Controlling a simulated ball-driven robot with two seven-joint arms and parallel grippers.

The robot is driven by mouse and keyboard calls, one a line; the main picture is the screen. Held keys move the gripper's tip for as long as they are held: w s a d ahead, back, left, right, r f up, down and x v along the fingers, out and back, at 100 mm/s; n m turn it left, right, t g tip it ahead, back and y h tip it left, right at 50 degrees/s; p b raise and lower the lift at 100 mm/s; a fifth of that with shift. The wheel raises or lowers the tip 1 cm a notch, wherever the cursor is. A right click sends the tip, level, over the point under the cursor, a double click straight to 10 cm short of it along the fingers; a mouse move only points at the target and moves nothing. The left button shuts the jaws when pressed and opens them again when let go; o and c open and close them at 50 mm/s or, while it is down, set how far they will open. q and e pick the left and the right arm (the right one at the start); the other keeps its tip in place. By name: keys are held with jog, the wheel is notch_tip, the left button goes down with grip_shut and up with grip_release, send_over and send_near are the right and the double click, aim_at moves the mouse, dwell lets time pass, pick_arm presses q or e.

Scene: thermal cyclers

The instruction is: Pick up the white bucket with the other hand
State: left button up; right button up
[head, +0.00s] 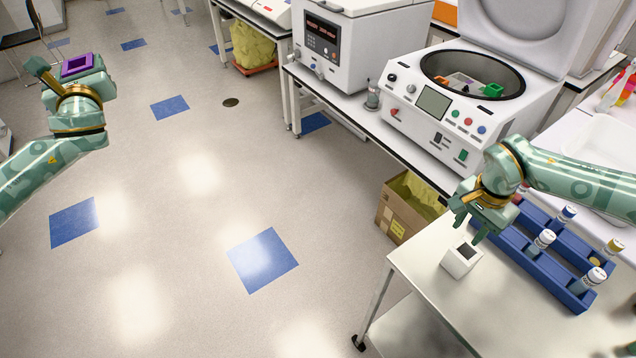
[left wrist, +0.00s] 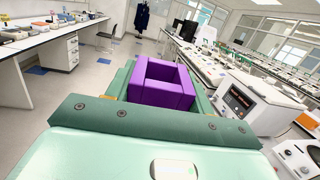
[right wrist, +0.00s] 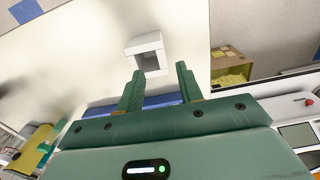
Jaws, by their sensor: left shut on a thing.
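The white bucket (head: 462,260) is a small square open-topped box standing on the near white table (head: 430,285). In the right wrist view the bucket (right wrist: 146,52) lies just ahead of my fingertips. My right gripper (head: 470,228) is open and empty, close above the bucket; its two fingers also show apart in the right wrist view (right wrist: 158,82). My left gripper (head: 68,75) is out over the floor at the left. It is shut on a purple square bucket (head: 76,66), which also shows in the left wrist view (left wrist: 160,82).
A blue rack (head: 535,262) with several capped tubes stands right of the white bucket. An open centrifuge (head: 435,103) with coloured buckets inside stands on the bench behind. A cardboard box (head: 395,215) is under the bench. The floor between my arms is clear.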

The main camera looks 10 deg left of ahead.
aim_at(459, 243)
jog(key=f, duration=0.3)
jog(key=f+b, duration=0.1)
jog(key=f, duration=0.3)
jog(key=shift+w+d+f, duration=0.1)
jog(key=shift+w+f, duration=0.05)
jog(key=shift+w, duration=0.05)
grip_shut()
